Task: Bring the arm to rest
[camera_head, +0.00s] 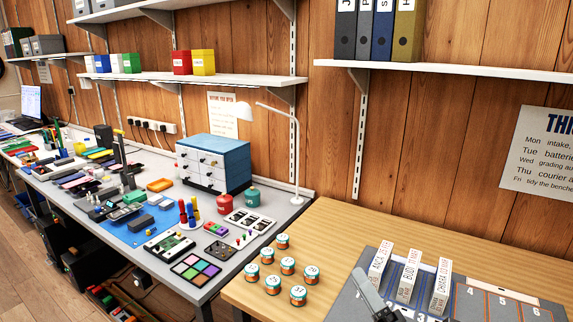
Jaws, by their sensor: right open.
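Part of my right gripper (374,296) shows at the bottom edge, right of centre, as a grey finger with a dark part below it. It is over the left part of a grey numbered tray (466,297) on the wooden table (335,232). It is close to a white upright card (380,260). The picture cuts off the rest of the gripper, and I see nothing held in it. My left gripper is not in view.
Two more cards (408,274) (440,285) stand in the tray. Several small labelled tins (298,296) stand left of it. The grey workbench (225,268) is crowded with phones, tools and a blue drawer cabinet (213,163). Shelves (450,68) hang above; the table's back strip is clear.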

